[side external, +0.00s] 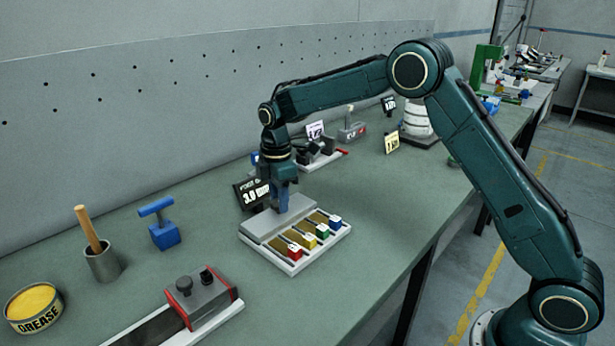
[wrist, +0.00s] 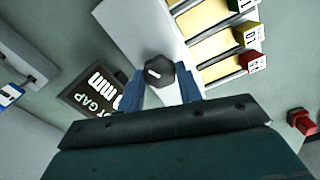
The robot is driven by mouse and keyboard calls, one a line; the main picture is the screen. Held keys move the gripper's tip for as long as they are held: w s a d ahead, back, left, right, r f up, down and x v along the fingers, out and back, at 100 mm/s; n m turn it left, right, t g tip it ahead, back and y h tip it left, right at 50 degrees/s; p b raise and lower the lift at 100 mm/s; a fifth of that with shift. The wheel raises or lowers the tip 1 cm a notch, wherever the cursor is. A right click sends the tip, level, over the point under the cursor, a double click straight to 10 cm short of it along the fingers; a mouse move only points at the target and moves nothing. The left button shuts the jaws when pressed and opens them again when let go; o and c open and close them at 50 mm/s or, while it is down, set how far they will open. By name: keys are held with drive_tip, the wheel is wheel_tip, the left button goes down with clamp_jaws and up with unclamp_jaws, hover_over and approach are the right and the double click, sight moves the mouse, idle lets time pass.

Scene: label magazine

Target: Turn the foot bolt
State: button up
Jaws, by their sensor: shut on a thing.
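The foot bolt (wrist: 158,72) is a dark knob with a white mark on its top, at the grey end block of the label magazine. The label magazine (side external: 268,226) is a light grey tray holding several label strips with red, yellow, green and blue ends; it also shows in the wrist view (wrist: 138,32). My gripper (side external: 283,208) points down over the magazine's back part. In the wrist view its blue fingers (wrist: 160,86) stand on either side of the knob, shut on it. In the side view the fingers hide the bolt.
A dark display (side external: 250,193) reading a foot gap in mm stands right behind the magazine; it also shows in the wrist view (wrist: 92,92). A grey block in a rail (side external: 200,297), a blue T-handled block (side external: 163,232), a pot (side external: 102,262) and a grease tin (side external: 35,308) stand on the left. Bench right of the magazine is clear.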

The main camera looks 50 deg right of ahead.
drive_tip(key=shift+n, duration=0.6)
drive_tip(key=shift+r, duration=0.1)
drive_tip(key=o, duration=1)
wheel_tip(320, 180, up, 14)
idle(0.4)
